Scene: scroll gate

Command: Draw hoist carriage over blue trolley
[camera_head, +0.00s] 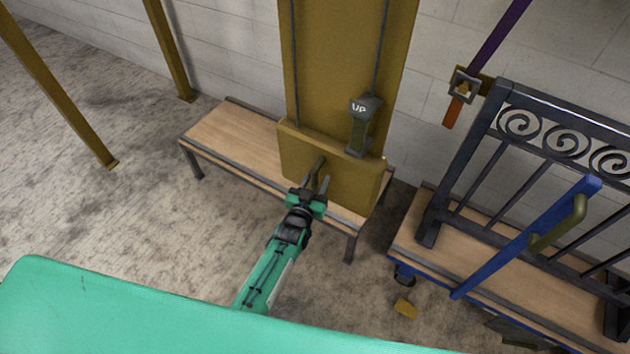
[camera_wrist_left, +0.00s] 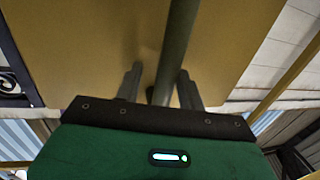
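The hoist carriage is a tall ochre panel (camera_head: 345,60) with a wider plate (camera_head: 345,180) at its lower end, in front of the bench. An olive bar handle (camera_head: 318,170) stands out from that plate. My left gripper (camera_head: 317,183) is at this handle. In the left wrist view, its two fingers (camera_wrist_left: 160,82) are apart, with the handle bar (camera_wrist_left: 177,45) between them and gaps showing beside it. The blue trolley (camera_head: 470,285) stands at the right, with a wooden deck and a dark scroll gate (camera_head: 555,130) upright on it. My right gripper is not in view.
A wooden bench (camera_head: 230,140) stands behind and below the carriage. A lever marked UP (camera_head: 362,115) sits on the panel. A blue bar (camera_head: 525,238) with an olive handle (camera_head: 560,225) slants across the gate. Ochre posts (camera_head: 60,90) stand at the left. Floor at left is clear.

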